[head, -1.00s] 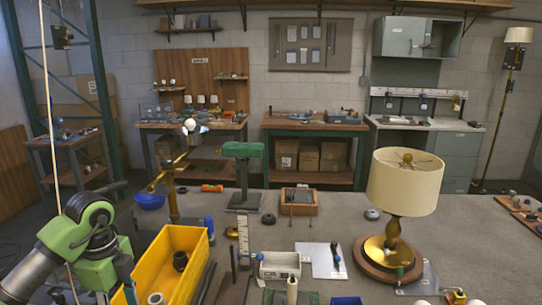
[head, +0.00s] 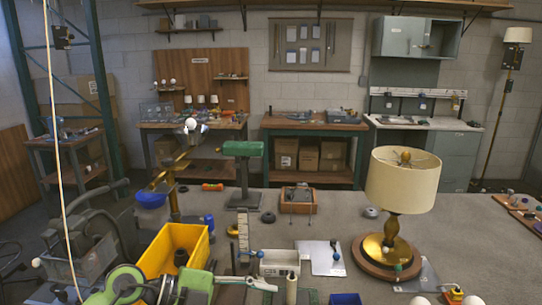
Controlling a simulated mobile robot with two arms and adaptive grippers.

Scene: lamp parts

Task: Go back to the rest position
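The table lamp stands upright on the right of the workbench in the head view. It has a cream shade (head: 403,184), a brass stem and foot (head: 391,235), and a round wooden base (head: 362,262). No gripper touches it. My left arm, with green joints and grey links, lies low across the bottom left edge. Its gripper fingers cannot be made out in the picture. My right arm and gripper are not in view.
A yellow bin (head: 176,249) stands just behind my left arm. A green-topped stand (head: 243,150), a wooden tray (head: 298,199), a white box (head: 280,263) and a white sheet (head: 321,257) are on the grey bench (head: 335,215). Bare bench lies left of the lamp.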

